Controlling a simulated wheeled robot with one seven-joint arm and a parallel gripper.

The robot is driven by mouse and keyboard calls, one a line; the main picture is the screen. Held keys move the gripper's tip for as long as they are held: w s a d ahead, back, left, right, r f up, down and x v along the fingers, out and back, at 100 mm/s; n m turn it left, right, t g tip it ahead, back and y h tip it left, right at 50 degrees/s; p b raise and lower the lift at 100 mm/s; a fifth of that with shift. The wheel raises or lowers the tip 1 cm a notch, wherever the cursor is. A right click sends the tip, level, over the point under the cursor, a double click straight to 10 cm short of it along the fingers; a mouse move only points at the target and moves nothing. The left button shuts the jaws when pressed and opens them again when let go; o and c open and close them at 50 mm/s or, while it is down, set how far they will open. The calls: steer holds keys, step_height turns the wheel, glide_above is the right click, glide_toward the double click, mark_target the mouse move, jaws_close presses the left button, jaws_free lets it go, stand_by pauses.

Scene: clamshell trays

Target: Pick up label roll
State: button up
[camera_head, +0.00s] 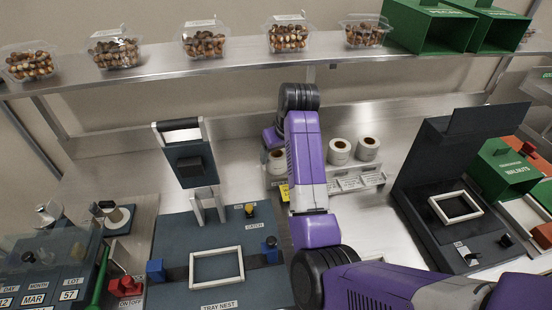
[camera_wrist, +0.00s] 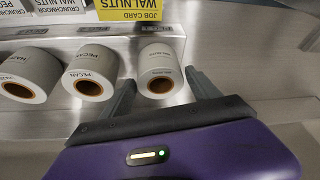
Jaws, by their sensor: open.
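My gripper (camera_wrist: 160,78) is open, with one finger on each side of the right roll. I cannot tell whether the fingers touch it. In the head view this roll (camera_head: 276,155) is partly hidden by my arm; the other two (camera_head: 339,147) (camera_head: 368,144) stand clear to its right.
A yellow job card (camera_wrist: 130,12) is on the rack's front beside other labels. A tray nest fixture (camera_head: 175,285) stands left of my arm, and a dark upright machine (camera_head: 425,165) stands right. Clamshells of nuts (camera_head: 205,45) and green bins (camera_head: 430,25) line the shelf above.

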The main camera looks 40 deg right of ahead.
steer(key=shift+x, duration=1.3)
steer(key=c, duration=1.2)
steer(key=shift+r, duration=0.1)
step_height(320, 180, up, 20)
steer(key=p, duration=0.5)
